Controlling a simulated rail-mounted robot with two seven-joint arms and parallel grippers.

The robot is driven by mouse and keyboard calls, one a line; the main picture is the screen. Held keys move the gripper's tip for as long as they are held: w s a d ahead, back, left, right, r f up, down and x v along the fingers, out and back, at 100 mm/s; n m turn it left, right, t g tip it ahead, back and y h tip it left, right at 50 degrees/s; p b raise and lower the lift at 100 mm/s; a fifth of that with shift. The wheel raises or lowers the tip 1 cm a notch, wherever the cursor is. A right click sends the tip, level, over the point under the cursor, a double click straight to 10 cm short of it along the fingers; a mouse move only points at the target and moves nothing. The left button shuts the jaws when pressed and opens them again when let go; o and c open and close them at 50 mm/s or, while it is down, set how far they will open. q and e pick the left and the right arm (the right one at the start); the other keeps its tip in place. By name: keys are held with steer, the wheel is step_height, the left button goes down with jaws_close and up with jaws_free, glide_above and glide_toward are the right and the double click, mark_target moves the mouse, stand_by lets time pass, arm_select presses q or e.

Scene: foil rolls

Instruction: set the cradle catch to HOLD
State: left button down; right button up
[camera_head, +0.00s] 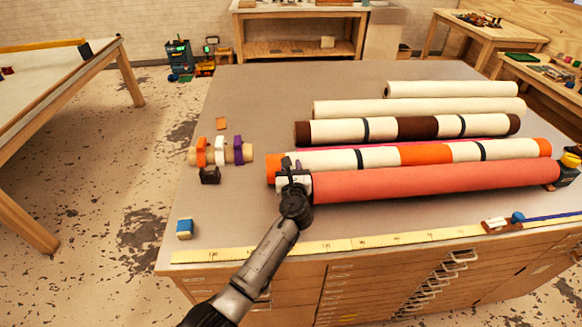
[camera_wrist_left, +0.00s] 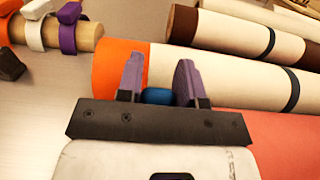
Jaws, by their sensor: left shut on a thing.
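My left gripper (camera_head: 290,168) is at the left end of the red roll (camera_head: 430,181), near the front of the table. In the left wrist view its two purple fingers (camera_wrist_left: 160,82) are shut on a small blue piece (camera_wrist_left: 158,96). This may be the cradle catch, but its setting and any HOLD mark cannot be read. The gripper body hides most of the near end of the roll. A black and yellow end support (camera_head: 570,168) shows at the roll's right end. My right gripper is not in view.
An orange-and-white banded roll (camera_head: 380,157) lies just behind the red one, with several more rolls beyond. A short tan roll with coloured bands (camera_head: 247,153), a blue block (camera_head: 184,228) and a yellow measuring strip (camera_head: 370,241) lie around.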

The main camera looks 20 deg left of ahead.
arm_select(q)
steer(key=shift+s+d+t+y+b, duration=0.2)
steer(key=shift+s+t+b, duration=0.25)
steer(key=shift+b, duration=0.7)
steer(key=shift+s+d+t+y+b, duration=0.1)
steer(key=shift+s+t+y+b, duration=0.15)
steer(key=shift+t+b, duration=0.6)
steer(key=shift+s+r+b, duration=0.25)
steer(key=shift+r+b, duration=0.05)
steer(key=shift+b, duration=0.3)
steer(key=shift+r, duration=0.1)
steer(key=c, duration=0.8)
jaws_free()
steer(key=shift+o, duration=0.2)
steer(key=shift+s+d, duration=0.15)
steer(key=shift+s, duration=0.1)
steer(key=p+v, duration=0.2)
steer(key=v, duration=1.1)
steer(key=shift+s, duration=0.2)
